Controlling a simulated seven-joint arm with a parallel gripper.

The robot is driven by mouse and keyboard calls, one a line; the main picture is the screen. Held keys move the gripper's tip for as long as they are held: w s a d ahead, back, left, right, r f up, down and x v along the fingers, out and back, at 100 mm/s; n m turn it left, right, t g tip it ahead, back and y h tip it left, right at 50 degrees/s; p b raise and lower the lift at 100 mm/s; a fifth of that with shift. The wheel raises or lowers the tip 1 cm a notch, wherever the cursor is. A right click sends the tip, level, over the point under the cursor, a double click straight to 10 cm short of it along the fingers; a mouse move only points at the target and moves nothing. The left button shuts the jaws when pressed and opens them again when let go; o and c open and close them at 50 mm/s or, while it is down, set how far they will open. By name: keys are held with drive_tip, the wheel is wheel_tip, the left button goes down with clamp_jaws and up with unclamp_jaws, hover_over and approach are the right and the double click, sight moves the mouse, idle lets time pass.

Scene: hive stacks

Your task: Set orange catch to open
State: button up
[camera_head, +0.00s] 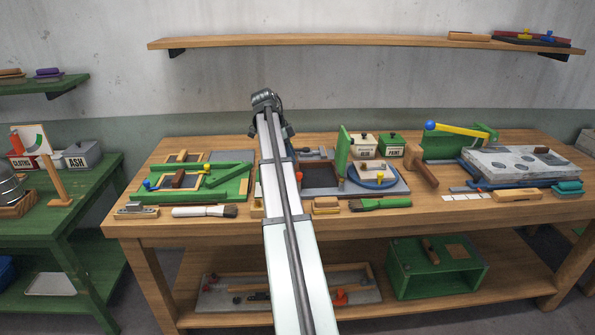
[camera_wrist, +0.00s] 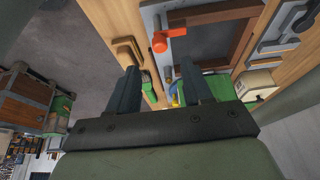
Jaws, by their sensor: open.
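The orange catch (camera_wrist: 160,41) shows in the wrist view as a round knob with a short bar pointing right, on a grey board beside a dark wood-framed panel (camera_wrist: 205,45). In the head view a small orange piece of it (camera_head: 299,176) shows just right of my arm; the rest is hidden behind the arm. My gripper (camera_wrist: 160,85) is open and empty, its two dark fingers apart. The catch appears beyond the fingertips, and nothing touches it. In the head view my fingers are hidden by my arm.
The wooden bench (camera_head: 150,226) is crowded. A green board (camera_head: 205,187) with small parts lies left of my arm. An upright green panel (camera_head: 342,152), a blue disc (camera_head: 359,180) and a wooden mallet (camera_head: 423,168) stand right. A shelf (camera_head: 350,41) hangs above.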

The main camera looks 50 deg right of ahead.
sight(299, 173)
drive_tip(key=shift+x, duration=3.5)
drive_tip(key=shift+c, duration=0.2)
clamp_jaws()
